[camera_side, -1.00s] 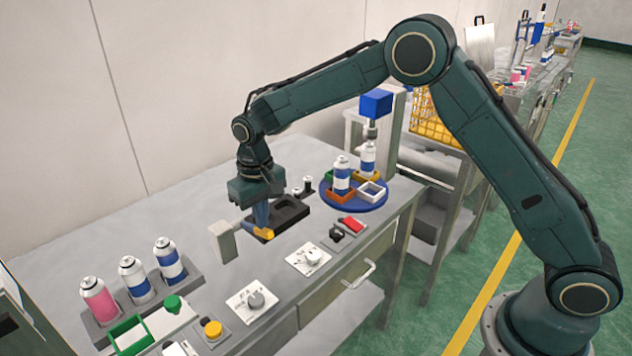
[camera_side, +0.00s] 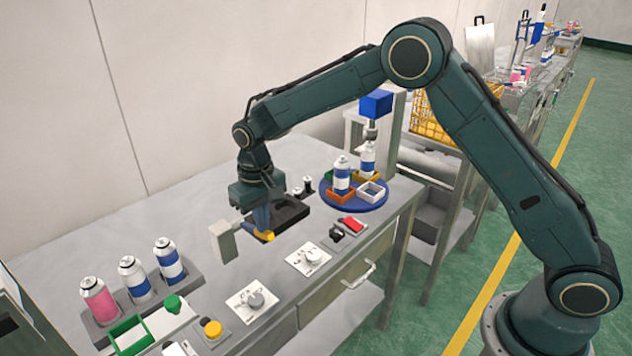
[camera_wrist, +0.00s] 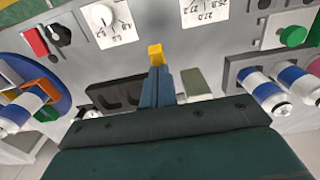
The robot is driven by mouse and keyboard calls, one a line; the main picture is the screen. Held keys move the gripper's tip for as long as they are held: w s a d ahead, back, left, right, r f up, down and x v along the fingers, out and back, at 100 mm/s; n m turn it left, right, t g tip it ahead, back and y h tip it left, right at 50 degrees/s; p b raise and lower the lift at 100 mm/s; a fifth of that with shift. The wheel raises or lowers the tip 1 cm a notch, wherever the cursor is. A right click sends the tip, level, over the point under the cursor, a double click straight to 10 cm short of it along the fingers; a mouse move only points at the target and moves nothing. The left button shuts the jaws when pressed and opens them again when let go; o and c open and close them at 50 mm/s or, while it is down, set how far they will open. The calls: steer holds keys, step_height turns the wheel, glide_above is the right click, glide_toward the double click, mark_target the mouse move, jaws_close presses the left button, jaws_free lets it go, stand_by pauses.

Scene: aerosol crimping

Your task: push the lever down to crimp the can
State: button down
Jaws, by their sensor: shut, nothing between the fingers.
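The lever's yellow tip (camera_side: 264,236) shows beside its grey post (camera_side: 223,243) on the bench. It also shows in the wrist view (camera_wrist: 155,53), just beyond my fingertips. My gripper (camera_side: 261,228) is shut and empty, pointing down at the lever from above. The fingers seem to touch the lever near its yellow end; they hide part of its arm. A white and blue can (camera_side: 367,158) stands upright under the blue crimping head (camera_side: 376,104). Another white and blue can (camera_side: 342,175) stands on the blue round table (camera_side: 350,205).
A black tray with recesses (camera_side: 292,213) lies just behind my gripper. Dial panels (camera_side: 308,259) and a red switch (camera_side: 352,224) lie along the front edge. Several cans stand in a grey rack (camera_side: 196,277) at left. The bench behind the rack is clear.

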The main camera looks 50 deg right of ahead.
mark_target(264, 234)
steer(key=shift+f, duration=2.25)
stand_by(0.9)
steer(key=shift+r, duration=0.15)
stand_by(0.5)
steer(key=shift+r, duration=4.9)
steer(key=shift+r, duration=2.5)
